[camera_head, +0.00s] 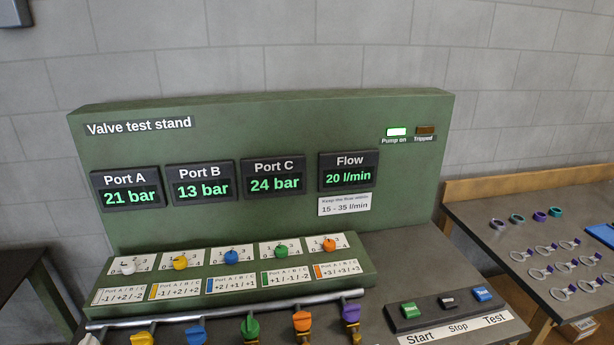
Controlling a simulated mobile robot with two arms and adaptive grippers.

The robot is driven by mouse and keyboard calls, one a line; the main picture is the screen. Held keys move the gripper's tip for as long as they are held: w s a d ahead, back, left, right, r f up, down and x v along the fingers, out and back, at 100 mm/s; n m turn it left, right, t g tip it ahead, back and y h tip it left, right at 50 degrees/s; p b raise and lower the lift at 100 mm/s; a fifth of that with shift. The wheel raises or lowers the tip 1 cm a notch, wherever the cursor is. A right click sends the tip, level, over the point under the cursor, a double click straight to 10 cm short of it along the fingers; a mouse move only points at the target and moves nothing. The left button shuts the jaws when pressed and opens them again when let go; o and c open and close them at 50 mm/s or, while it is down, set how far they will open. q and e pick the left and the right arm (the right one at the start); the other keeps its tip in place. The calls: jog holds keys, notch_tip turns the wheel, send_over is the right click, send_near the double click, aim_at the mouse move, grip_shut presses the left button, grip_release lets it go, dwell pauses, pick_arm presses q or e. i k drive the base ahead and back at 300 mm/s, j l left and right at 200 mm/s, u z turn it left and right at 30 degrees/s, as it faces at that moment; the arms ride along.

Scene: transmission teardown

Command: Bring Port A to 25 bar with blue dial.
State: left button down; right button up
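The valve test stand (300,130) is a green panel. Its Port A display (129,196) reads 21 bar, the Port B display (202,189) 13 bar and the Port C display (275,182) 24 bar. The flow display (349,178) reads 20 l/min. The blue dial (231,257) sits in the middle of the dial row; its label (232,282) reads Port A / B / C, +2 / +1 / +1. Its exact setting is too small to read. Neither gripper shows in the head view.
White (128,265), yellow (180,262), green (281,252) and orange (329,244) dials flank the blue one. Several coloured valve handles (251,326) stand in front along a pipe. Start (411,310), Stop (448,302) and Test (482,295) buttons are at right. The pump-on lamp (396,132) is lit; a side table (480,225) holds rings.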

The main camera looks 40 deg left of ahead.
aim_at(232, 257)
jog(key=u, duration=1.8)
